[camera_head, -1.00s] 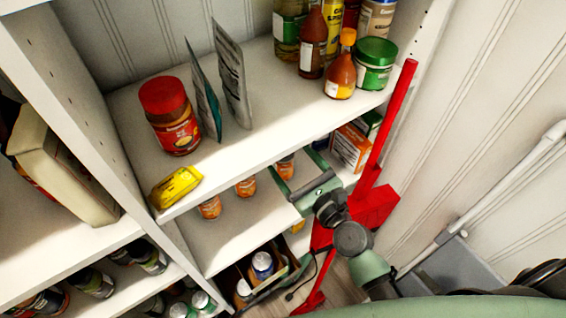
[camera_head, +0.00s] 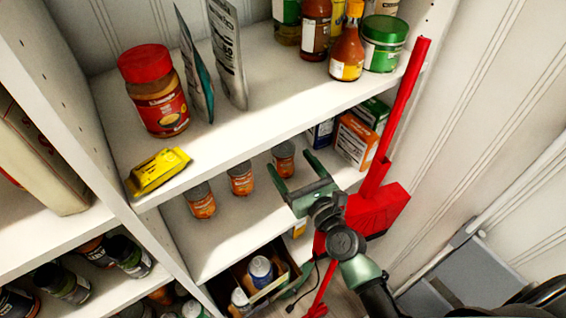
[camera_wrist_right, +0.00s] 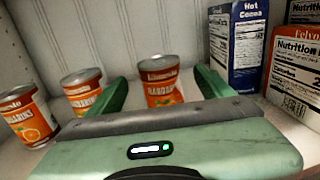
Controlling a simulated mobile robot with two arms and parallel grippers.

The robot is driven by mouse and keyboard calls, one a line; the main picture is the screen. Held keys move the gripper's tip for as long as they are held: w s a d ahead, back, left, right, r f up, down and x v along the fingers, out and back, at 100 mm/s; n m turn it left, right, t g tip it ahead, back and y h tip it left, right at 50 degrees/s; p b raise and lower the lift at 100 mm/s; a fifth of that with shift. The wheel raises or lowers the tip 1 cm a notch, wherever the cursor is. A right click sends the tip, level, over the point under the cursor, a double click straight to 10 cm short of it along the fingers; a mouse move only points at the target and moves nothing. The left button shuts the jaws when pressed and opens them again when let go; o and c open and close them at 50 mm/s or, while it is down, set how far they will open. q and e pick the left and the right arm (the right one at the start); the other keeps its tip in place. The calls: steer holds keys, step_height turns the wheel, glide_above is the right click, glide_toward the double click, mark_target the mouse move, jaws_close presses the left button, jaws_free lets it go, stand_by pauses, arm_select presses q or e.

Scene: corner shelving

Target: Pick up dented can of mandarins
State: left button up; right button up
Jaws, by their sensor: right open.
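Several orange-labelled cans of mandarins stand upright on the middle shelf: a front left can (camera_head: 200,200), a middle can (camera_head: 241,178) and a back right can (camera_head: 284,159). I cannot make out a clear dent on any of them. My right gripper (camera_head: 294,168) is open and empty over this shelf, its fingers pointing toward the back right can. In the right wrist view that can (camera_wrist_right: 160,85) shows between the two green fingers, its base hidden behind the gripper body. The middle can (camera_wrist_right: 82,90) and front left can (camera_wrist_right: 27,115) stand left of the fingers. My left gripper is not in view.
A blue cocoa box (camera_wrist_right: 237,45) and an orange box (camera_head: 355,141) stand right of the gripper. The upper shelf (camera_head: 240,135) overhangs the cans, with a red-lidded jar (camera_head: 157,95) and yellow packet (camera_head: 157,172). A red upright tool (camera_head: 378,205) stands close to my right arm.

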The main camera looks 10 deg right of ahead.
mark_target(283, 151)
steer(key=x, duration=0.5)
steer(key=shift+w, duration=0.2)
steer(key=shift+r, duration=0.1)
jaws_close()
